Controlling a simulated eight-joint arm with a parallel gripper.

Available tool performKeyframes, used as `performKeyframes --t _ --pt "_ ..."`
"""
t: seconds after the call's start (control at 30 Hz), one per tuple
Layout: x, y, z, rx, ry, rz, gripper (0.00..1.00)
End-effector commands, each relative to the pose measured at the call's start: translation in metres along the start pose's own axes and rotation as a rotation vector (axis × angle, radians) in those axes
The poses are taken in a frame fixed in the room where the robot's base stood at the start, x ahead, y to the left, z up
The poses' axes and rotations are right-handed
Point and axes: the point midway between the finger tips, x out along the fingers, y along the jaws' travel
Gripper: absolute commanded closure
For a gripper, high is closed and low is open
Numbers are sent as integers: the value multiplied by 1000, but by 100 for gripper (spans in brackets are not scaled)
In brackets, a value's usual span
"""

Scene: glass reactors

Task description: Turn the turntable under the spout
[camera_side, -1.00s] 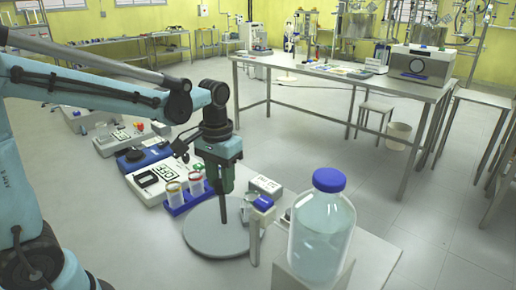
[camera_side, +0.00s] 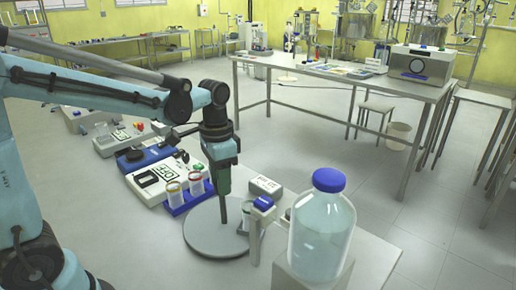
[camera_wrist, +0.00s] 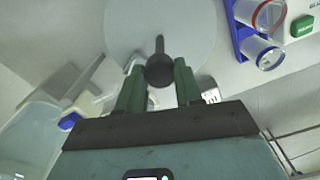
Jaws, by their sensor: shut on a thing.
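The turntable is a flat grey disc (camera_side: 205,240) on the white bench; it also fills the top middle of the wrist view (camera_wrist: 140,25). A dark upright peg (camera_side: 223,209) stands on it, right of its middle. My gripper (camera_side: 221,188) points down over the disc and is shut on the peg's top. In the wrist view the peg's round dark head (camera_wrist: 159,70) sits between my two green fingers (camera_wrist: 158,84). The spout unit with a blue top (camera_side: 264,203) stands at the disc's right edge. A small clear vessel (camera_side: 245,216) is beside it, partly hidden.
A big blue-capped bottle (camera_side: 320,235) stands close on the right. A blue rack (camera_side: 188,200) with orange-rimmed tubes and a white box (camera_side: 266,186) stand behind the disc. Several instruments line the bench to the back left.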

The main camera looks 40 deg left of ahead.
Motion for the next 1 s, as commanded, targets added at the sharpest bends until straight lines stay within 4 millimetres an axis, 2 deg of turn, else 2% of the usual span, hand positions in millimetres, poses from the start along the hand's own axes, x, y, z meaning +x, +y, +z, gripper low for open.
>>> performKeyframes --t 0.6,1.0 --pt "1 0 1 304 -4 2 100" --pt "1 0 2 437 -4 2 100"
